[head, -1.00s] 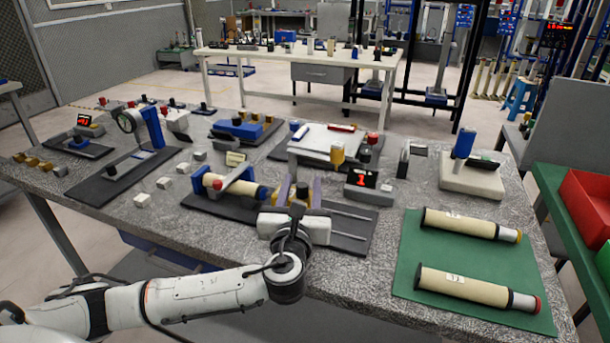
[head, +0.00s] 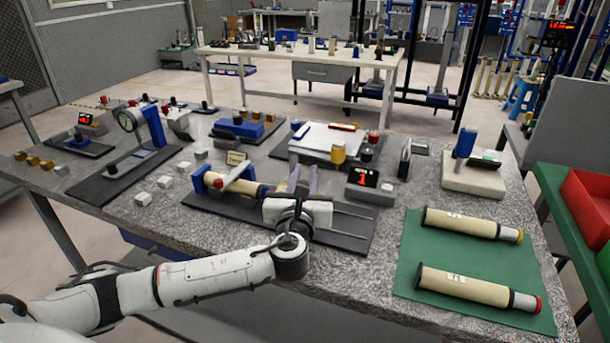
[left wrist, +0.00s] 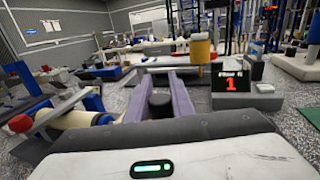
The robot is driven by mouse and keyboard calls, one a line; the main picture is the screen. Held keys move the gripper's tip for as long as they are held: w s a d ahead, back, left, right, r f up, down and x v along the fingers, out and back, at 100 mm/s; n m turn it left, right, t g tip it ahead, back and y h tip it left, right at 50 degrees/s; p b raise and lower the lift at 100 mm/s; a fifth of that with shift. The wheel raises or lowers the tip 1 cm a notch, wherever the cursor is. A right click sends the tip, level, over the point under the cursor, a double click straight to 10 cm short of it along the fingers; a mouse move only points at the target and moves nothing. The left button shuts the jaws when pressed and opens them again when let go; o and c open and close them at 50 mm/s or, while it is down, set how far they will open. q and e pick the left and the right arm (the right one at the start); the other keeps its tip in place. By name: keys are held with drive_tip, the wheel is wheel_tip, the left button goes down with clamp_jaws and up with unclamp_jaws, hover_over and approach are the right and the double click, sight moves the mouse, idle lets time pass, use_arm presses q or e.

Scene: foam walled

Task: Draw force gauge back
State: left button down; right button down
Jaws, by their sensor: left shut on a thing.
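The force gauge's black knob (left wrist: 160,106) stands between the two purple-grey fingers in the left wrist view. My left gripper (head: 304,182) is shut on it, over the dark base plate (head: 228,212) with steel guide rails (head: 350,236). The rest of the gauge is hidden behind my gripper in the head view. On the same base, left of my gripper, a beige cylinder (head: 243,187) lies in a blue holder (head: 198,180) under a red-tipped lever. It also shows in the left wrist view (left wrist: 72,121). My right gripper is not in view.
A display with a red "1" (head: 368,180) stands right of my gripper. A white raised plate (head: 318,145) and a yellow-topped part (head: 338,152) are behind it. A green mat (head: 410,262) with two cylinders lies to the right. Small white blocks (head: 143,199) lie left.

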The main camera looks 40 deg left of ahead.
use_arm(q)
drive_tip(key=d+p, duration=0.1)
drive_tip(key=d, duration=0.1)
drive_tip(key=w+d+p, duration=0.1)
drive_tip(key=d, duration=0.1)
drive_tip(key=shift+d+r, duration=0.1)
drive_tip(key=shift+w+d, duration=0.1)
drive_tip(key=shift+d, duration=0.4)
drive_tip(key=c, duration=1.5)
unclamp_jaws()
drive_tip(key=shift+d, duration=0.1)
drive_tip(key=shift+c, duration=0.2)
drive_tip(key=v, duration=1)
